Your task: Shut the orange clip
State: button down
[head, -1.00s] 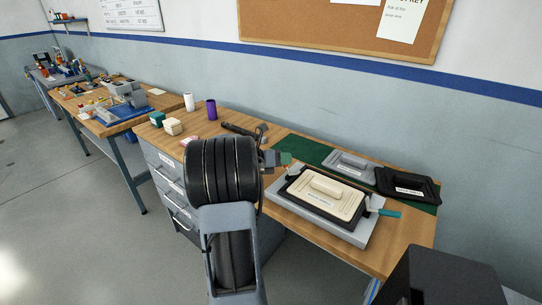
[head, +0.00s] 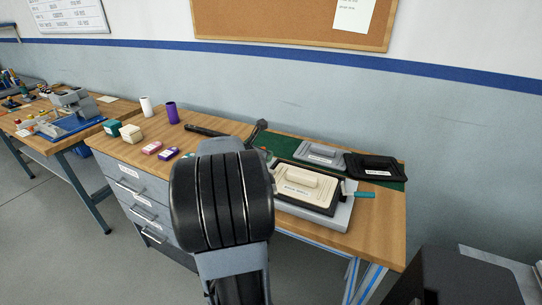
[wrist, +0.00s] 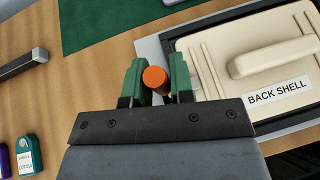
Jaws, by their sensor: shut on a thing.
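The orange clip shows in the wrist view as a round orange end (wrist: 155,78) at the left edge of the grey fixture. My gripper (wrist: 157,72) has green fingers, one on each side of this end, and is shut on it. The rest of the clip is hidden below the fingers, so its angle cannot be told. In the head view my arm covers the gripper and the orange clip. The cream back shell (wrist: 238,75) lies in the grey fixture (head: 325,216), just right of my gripper. It also shows in the head view (head: 300,190).
A teal clip handle (head: 364,195) sticks out at the fixture's right side. A grey shell (head: 321,154) and a black shell (head: 374,166) lie behind on the green mat (head: 396,184). Small coloured boxes and a purple cylinder (head: 172,112) stand at the bench's left.

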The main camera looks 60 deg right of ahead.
jog(key=shift+f, duration=0.1)
dwell(0.3)
jog(key=c, duration=1)
grip_release()
jog(key=shift+a, duration=0.1)
jog(key=p+v, duration=0.1)
jog(key=v, duration=1.2)
jog(key=shift+a+r, duration=0.25)
jog(key=shift+r, duration=0.1)
